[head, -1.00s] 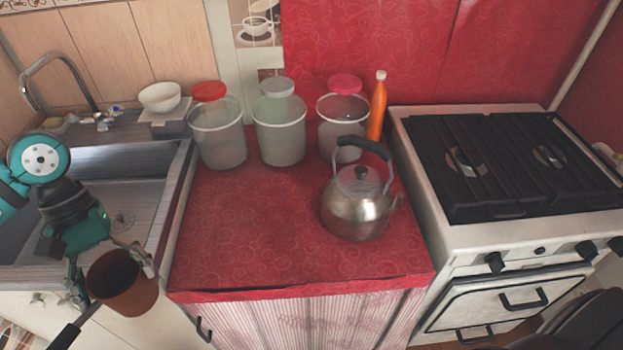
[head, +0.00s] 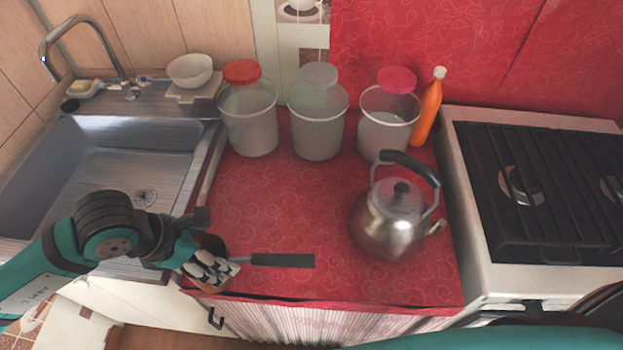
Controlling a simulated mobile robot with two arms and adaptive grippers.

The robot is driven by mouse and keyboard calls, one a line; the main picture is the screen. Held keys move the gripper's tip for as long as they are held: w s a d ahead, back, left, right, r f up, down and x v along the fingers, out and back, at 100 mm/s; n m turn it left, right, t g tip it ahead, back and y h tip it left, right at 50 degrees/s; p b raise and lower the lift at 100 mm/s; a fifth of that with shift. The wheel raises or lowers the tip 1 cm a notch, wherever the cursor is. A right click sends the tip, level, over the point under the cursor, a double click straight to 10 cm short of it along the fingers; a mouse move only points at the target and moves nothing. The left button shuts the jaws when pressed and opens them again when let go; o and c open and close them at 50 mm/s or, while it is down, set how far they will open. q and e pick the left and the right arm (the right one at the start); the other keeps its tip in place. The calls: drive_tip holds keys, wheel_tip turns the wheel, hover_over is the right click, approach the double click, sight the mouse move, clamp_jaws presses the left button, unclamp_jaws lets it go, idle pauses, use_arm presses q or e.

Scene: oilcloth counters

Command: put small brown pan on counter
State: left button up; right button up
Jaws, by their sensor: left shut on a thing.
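The small brown pan (head: 284,260) is at the front left corner of the red counter (head: 290,215). Its dark handle points right over the counter. Its brown body is mostly hidden behind my left gripper (head: 210,270), which is shut on it. I cannot tell whether the pan touches the counter or is held just above it. My right gripper is out of view; only part of my right arm shows at the bottom right.
A metal kettle (head: 391,222) stands on the counter's right side. Several lidded canisters, one of them red-lidded (head: 249,122), and an orange bottle (head: 427,110) line the back. The sink (head: 130,170) is left, the stove (head: 540,180) right. The counter's middle is clear.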

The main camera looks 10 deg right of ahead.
use_arm(q)
drive_tip(key=w+d+f+p, duration=0.1)
drive_tip(key=w+d+p, duration=0.1)
drive_tip(key=w+d, duration=0.1)
drive_tip(key=w+d+f+p, duration=0.1)
drive_tip(key=w+d+f, duration=0.1)
drive_tip(key=w+d, duration=0.2)
drive_tip(key=w+d+f+p, duration=0.1)
drive_tip(key=w+d+p, duration=0.1)
drive_tip(key=w+d, duration=0.1)
drive_tip(key=shift+w+d+f+p, duration=0.15)
drive_tip(key=shift+d+p, duration=0.2)
drive_tip(key=shift+d, duration=0.5)
drive_tip(key=shift+f, duration=0.2)
drive_tip(key=o, duration=1.6)
drive_tip(key=shift+f, duration=0.1)
